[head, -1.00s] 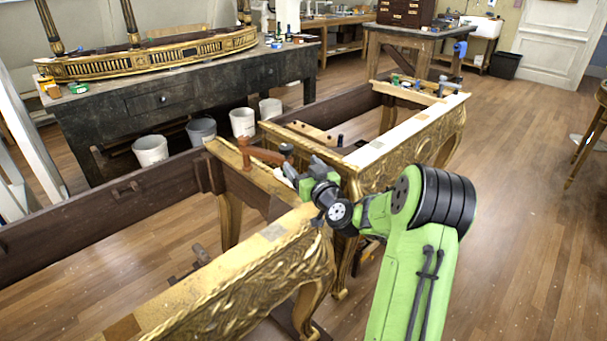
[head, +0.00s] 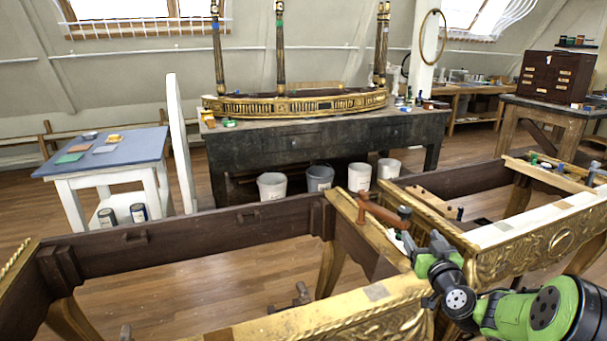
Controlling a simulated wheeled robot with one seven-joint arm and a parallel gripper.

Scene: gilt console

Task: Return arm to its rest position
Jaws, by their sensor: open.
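My gripper (head: 420,244) is at the lower right of the head view, at the end of my green and black arm (head: 520,312). It is over the corner where the two gilt console frames meet. The jaws look apart, though they are small here. A white piece lies by the fingertips, and I cannot tell whether it touches them. A brown wooden clamp (head: 380,211) with a dark knob sits just beyond the gripper on the frame's crosspiece. I see nothing clearly held.
The carved gilt rail (head: 330,318) of the near console frame (head: 180,232) runs under my arm. A dark workbench (head: 270,165) with a gilt piece stands behind, several buckets beneath. A blue-topped table (head: 105,150) stands at left. Open floor shows inside the frame.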

